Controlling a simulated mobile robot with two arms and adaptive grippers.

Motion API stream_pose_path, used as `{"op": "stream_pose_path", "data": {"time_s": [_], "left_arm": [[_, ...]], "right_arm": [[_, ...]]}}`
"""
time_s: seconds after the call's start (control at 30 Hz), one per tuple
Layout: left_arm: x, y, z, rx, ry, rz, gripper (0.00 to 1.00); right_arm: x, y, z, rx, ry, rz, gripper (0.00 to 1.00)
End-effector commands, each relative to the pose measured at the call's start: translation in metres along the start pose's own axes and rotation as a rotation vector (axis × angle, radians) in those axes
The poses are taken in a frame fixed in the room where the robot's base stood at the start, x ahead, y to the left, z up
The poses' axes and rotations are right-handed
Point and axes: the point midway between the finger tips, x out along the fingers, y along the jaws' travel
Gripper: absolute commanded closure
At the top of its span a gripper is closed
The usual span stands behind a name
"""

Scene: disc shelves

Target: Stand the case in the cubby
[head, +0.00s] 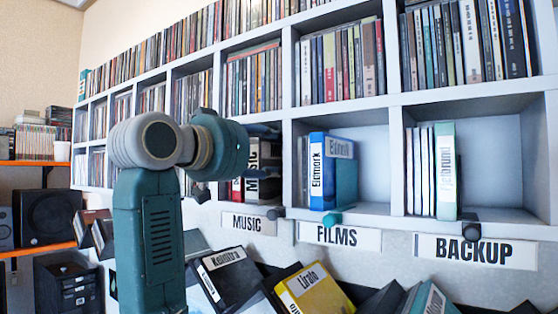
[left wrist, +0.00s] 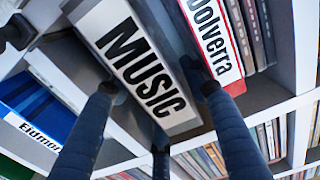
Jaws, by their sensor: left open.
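A dark case labelled MUSIC (left wrist: 140,62) stands upright in the cubby above the MUSIC label plate (head: 248,223). It also shows in the head view (head: 252,188), partly hidden by my gripper. My left gripper (left wrist: 155,92) is open, with fingers on both sides of the case's spine in the left wrist view; contact cannot be told. A red and white case labelled Dolverra (left wrist: 215,40) stands beside it. In the head view my left arm reaches in front of this cubby. My right gripper is not in view.
The FILMS cubby holds a blue Eidmork case (head: 318,172) at its left, with free room to the right. The BACKUP cubby holds several white cases and a green-topped case (head: 445,170), with room at right. Below lie tilted cases, including a yellow Lirato (head: 312,290) and a dark Kelmitra (head: 225,275).

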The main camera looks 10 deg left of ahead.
Motion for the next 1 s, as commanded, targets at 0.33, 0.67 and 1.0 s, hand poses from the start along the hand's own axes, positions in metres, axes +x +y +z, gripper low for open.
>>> {"op": "stream_pose_path", "data": {"time_s": [0.33,0.67,1.0], "left_arm": [[-0.075,-0.001,0.003,0.003,0.006,-0.004,0.54],[-0.099,0.000,0.001,0.000,0.001,-0.001,0.54],[-0.098,0.000,0.001,0.001,0.001,-0.001,0.54]], "right_arm": [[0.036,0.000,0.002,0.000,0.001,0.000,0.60],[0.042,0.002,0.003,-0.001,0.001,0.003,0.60],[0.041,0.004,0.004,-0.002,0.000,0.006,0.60]]}}
